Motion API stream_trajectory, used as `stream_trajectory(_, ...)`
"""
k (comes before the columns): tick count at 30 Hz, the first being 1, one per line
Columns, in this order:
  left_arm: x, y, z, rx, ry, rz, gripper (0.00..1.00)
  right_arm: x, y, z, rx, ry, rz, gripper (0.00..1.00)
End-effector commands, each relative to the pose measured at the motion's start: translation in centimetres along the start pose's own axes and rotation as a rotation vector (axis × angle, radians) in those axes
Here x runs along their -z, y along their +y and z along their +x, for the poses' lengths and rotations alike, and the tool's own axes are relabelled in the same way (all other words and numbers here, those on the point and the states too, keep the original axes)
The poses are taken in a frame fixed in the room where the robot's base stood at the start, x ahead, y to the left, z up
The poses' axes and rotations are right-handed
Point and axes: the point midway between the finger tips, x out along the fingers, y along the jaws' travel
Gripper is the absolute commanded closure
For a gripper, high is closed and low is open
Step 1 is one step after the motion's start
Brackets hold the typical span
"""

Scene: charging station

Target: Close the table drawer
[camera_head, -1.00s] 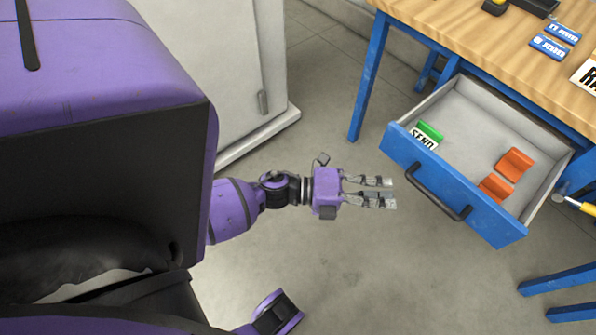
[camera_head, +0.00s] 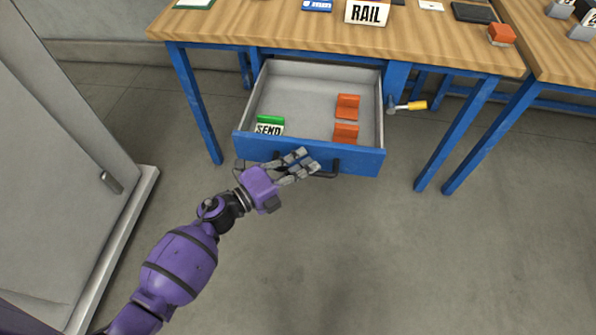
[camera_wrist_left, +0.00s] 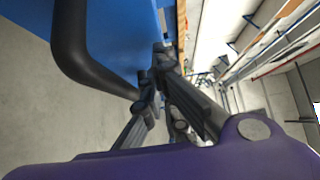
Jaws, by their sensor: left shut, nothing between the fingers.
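The table drawer (camera_head: 358,161) is blue-fronted and stands pulled out under the wooden table (camera_head: 240,27). A green block and a white SEND label (camera_head: 268,127) lie in it at the left, and two orange pieces (camera_head: 347,107) lie at the right. My left gripper (camera_head: 307,160) is shut and empty at the drawer front, over part of the black handle (camera_head: 328,172). The left wrist view shows the fingers (camera_wrist_left: 160,85) beside the handle (camera_wrist_left: 75,50) and close to the blue front. Whether they touch it I cannot tell. My right gripper is not in view.
A grey cabinet (camera_head: 60,170) stands at the left. A yellow-handled tool (camera_head: 410,105) hangs right of the drawer. Blue table legs (camera_head: 195,105) flank the drawer. The floor (camera_head: 400,260) in front is clear.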

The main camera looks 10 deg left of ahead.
Motion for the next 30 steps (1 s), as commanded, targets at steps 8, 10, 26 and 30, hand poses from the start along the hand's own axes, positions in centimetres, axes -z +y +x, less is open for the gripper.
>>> stream_trajectory(8, -0.2, 0.0, 0.1, 0.0, 0.0, -0.001, 1.0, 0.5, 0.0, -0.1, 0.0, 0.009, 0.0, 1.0)
stream_trajectory(10, -0.2, 0.0, 0.1, 0.0, 0.0, -0.001, 1.0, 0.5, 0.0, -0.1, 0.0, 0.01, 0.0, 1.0)
stream_trajectory(26, -4.7, 0.2, 4.6, 0.001, 0.0, 0.002, 1.0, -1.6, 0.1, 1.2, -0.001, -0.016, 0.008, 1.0)
stream_trajectory(30, -7.4, 0.3, 7.3, 0.0, -0.001, 0.002, 1.0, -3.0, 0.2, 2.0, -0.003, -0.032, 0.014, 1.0)
